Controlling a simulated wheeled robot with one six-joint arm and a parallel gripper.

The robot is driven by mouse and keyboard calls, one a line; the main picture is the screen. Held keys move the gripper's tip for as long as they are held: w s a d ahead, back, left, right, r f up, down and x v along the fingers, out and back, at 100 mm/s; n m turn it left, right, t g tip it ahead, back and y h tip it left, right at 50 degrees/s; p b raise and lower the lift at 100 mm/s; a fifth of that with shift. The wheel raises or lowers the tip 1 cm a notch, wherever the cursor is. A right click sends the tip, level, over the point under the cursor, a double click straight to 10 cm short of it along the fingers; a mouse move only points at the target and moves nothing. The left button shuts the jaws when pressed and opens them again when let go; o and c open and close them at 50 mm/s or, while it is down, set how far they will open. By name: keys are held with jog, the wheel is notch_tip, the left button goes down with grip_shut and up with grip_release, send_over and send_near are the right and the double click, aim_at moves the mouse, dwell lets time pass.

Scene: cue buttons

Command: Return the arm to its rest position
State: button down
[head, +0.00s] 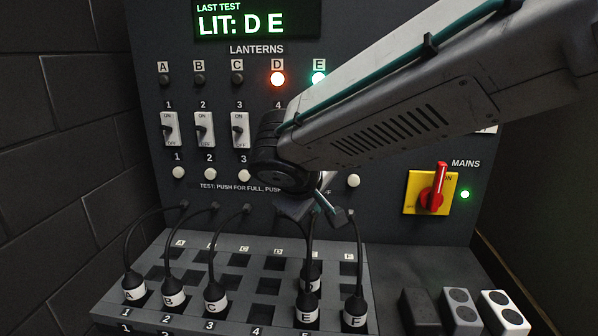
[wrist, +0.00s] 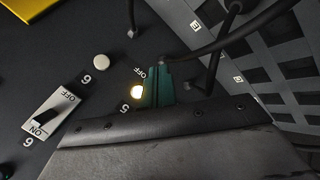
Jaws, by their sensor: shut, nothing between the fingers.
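My arm reaches in from the upper right of the head view, its wrist in front of the panel (head: 400,222). My gripper (head: 327,208) hangs below the wrist, low on the panel near the row of test buttons, partly hidden by my own arm. In the wrist view its teal fingers (wrist: 157,88) are shut and empty, right beside the glowing button 5 (wrist: 137,92). I cannot tell whether they touch it. The display (head: 257,20) reads "LAST TEST LIT: D E". Lantern D (head: 278,79) glows orange and lantern E (head: 319,78) green. Lanterns A to C are dark.
A socket block (head: 235,260) with several corded plugs, including plug A (head: 134,288) and plug F (head: 355,309), stands below my gripper. The mains switch (head: 437,192), with a green lamp, is at right. Small blocks (head: 461,308) sit at lower right. A brick wall is at left.

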jog(key=s+d+f+m+g+y, duration=0.1)
jog(key=s+d+m+g+y, duration=0.1)
jog(key=s+d, duration=0.7)
jog(key=s+d+f+m+g+y, duration=0.1)
jog(key=s+d+m+g, duration=0.3)
jog(key=s+d, duration=0.5)
jog(key=s+f+m, duration=0.1)
jog(key=s+m, duration=0.1)
jog(key=s, duration=0.5)
jog(key=shift+s+d+g+y, duration=0.3)
jog(key=shift+s+d+y, duration=0.05)
jog(key=shift+y, duration=0.05)
